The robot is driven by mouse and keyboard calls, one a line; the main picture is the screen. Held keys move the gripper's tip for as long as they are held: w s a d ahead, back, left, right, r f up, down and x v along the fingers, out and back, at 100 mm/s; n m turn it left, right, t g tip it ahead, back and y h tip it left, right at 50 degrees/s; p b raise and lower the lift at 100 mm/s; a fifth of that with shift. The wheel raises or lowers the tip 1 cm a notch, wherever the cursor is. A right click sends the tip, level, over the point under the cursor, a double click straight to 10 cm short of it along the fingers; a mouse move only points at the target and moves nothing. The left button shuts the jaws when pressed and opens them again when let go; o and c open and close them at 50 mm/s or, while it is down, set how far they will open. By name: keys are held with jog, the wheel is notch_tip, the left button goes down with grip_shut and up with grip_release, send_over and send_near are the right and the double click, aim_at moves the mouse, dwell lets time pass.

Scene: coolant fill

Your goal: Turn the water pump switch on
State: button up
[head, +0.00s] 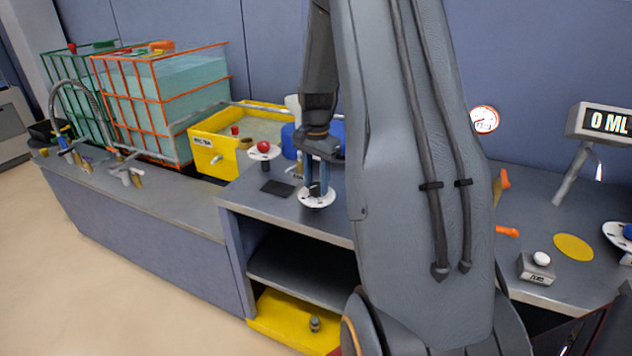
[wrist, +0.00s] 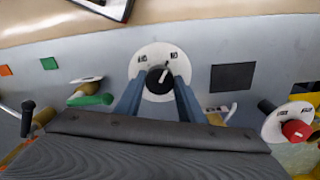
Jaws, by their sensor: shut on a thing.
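The water pump switch is a black rotary knob (wrist: 160,78) with a white pointer mark on a round white labelled plate (wrist: 148,62). In the head view the plate (head: 317,202) lies on the grey counter. My gripper (wrist: 162,90) points down at the plate with its two blue fingers on either side of the knob, shut on it. In the head view my gripper (head: 318,188) stands over the plate and hides most of the knob. The pointer mark tilts up and to the right; the plate's labels are too small to read.
A red knob on a white plate (head: 264,152) and a dark square pad (head: 277,188) are close by. A yellow tank (head: 205,155) and caged water tanks (head: 165,95) stand left. A white button box (head: 538,268) and a "0 ML" display (head: 605,122) are right.

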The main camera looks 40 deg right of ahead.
aim_at(317, 185)
jog(key=shift+d+r+m, duration=0.1)
jog(key=shift+m, duration=0.7)
jog(key=o, duration=1)
jog(key=shift+o, duration=0.2)
jog(key=shift+r+b, duration=0.8)
jog(key=shift+r, duration=3.1)
